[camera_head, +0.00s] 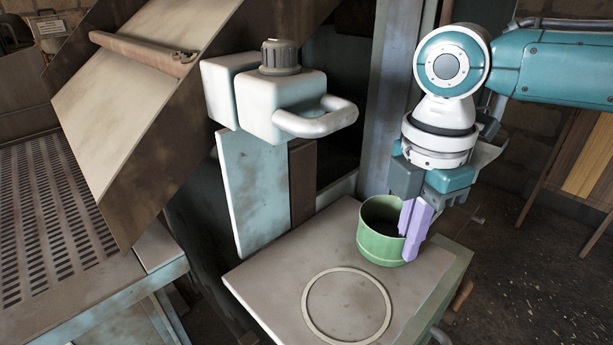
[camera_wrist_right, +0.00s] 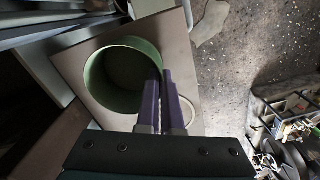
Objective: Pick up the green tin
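The green tin (camera_head: 380,231) is an open, round can standing upright at the back of the small table's top. My right gripper (camera_head: 412,222) comes down at the tin's right side, with its purple fingers close together at the wall. In the right wrist view, the tin (camera_wrist_right: 100,85) opens toward the camera. The gripper's fingers (camera_wrist_right: 161,82) pinch the rim there, one on the inner side and one on the outer side. The exact contact is partly hidden. My left gripper is not in view.
The small table (camera_head: 265,279) has a pale ring (camera_head: 308,311) marked on its top, in front of the tin; that area is clear. A pale machine head with a handle (camera_head: 315,123) juts out above the table's back left. A perforated bench (camera_head: 50,215) stands at left.

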